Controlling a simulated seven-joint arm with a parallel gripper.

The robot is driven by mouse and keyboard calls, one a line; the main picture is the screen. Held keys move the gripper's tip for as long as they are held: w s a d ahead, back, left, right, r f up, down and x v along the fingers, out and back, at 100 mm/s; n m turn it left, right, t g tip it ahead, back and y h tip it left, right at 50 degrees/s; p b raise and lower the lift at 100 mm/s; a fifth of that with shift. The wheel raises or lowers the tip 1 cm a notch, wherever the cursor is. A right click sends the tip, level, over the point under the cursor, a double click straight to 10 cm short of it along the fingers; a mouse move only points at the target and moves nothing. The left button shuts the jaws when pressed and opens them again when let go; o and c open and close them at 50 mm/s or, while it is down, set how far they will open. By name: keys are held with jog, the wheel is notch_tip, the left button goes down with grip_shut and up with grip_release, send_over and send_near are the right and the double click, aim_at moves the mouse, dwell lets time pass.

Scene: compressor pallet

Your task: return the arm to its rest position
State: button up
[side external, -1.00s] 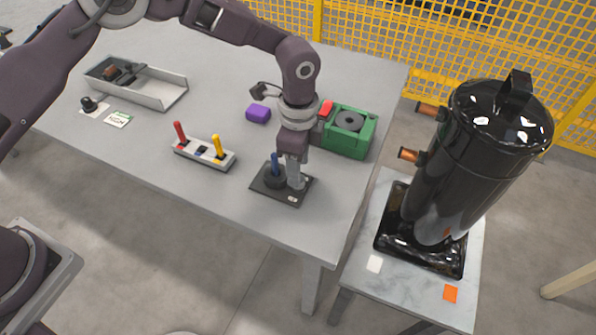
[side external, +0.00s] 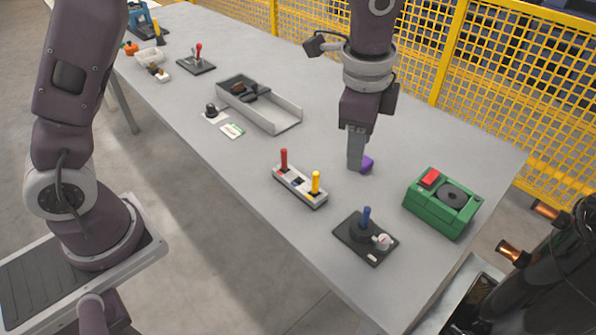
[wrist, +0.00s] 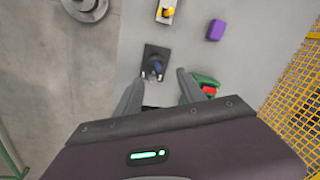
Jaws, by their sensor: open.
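My gripper (side external: 355,165) hangs above the table, pointing down, with its fingers in front of part of a purple block (side external: 367,163) in the side view. In the wrist view its two fingers (wrist: 157,80) stand apart with nothing between them. A black plate with a blue stick (side external: 366,217) and a small white knob lies on the table, apart from the gripper. The plate also shows beyond the fingertips in the wrist view (wrist: 158,53).
A green box (side external: 440,203) with a red button and a grey two-lever panel (side external: 299,185) stand nearby. A grey tray (side external: 285,118) lies farther back. A black tank (side external: 545,280) stands at the right. Yellow mesh fencing (side external: 425,50) runs behind the table.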

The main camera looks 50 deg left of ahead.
jog(key=s+a+r+n+t, duration=0.1)
jog(key=s+a+r+n, duration=0.3)
jog(key=s+a+r, duration=0.45)
jog(key=s+a+n+t, duration=0.1)
jog(key=s+n, duration=0.3)
jog(key=s, duration=0.4)
jog(key=s+a+n+t, duration=0.1)
jog(key=s+a+n, duration=0.3)
jog(key=s, duration=0.3)
jog(key=shift+s+a+n+t, duration=0.3)
jog(key=shift+s+a+t, duration=0.05)
jog(key=shift+s+t, duration=0.05)
